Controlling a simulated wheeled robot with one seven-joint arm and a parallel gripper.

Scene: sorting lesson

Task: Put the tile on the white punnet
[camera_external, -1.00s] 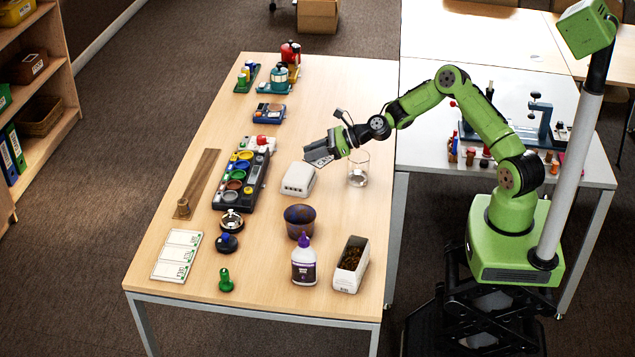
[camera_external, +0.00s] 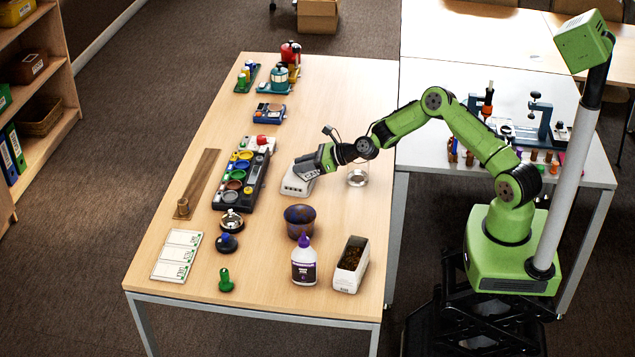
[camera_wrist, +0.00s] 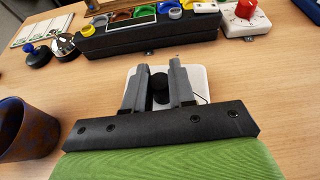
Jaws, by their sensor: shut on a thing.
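The white punnet (camera_external: 292,187) is a low, pale block-like box with slots in its near side, near the middle of the table. It also shows in the wrist view (camera_wrist: 201,82), behind and around the fingertips. My gripper (camera_external: 304,170) is directly over it, pointing down, with fingertips at or just above its top; I cannot tell whether they touch. In the wrist view my gripper (camera_wrist: 157,72) has its two grey fingers a little apart, with a dark round shape between them. The gripper is shut on the tile, which is mostly hidden by the fingers.
A dark mottled pot (camera_external: 299,221), a purple-capped bottle (camera_external: 304,265) and a white box with brown contents (camera_external: 344,278) stand nearer the front. A dark tray of coloured cups (camera_external: 226,196) lies left.

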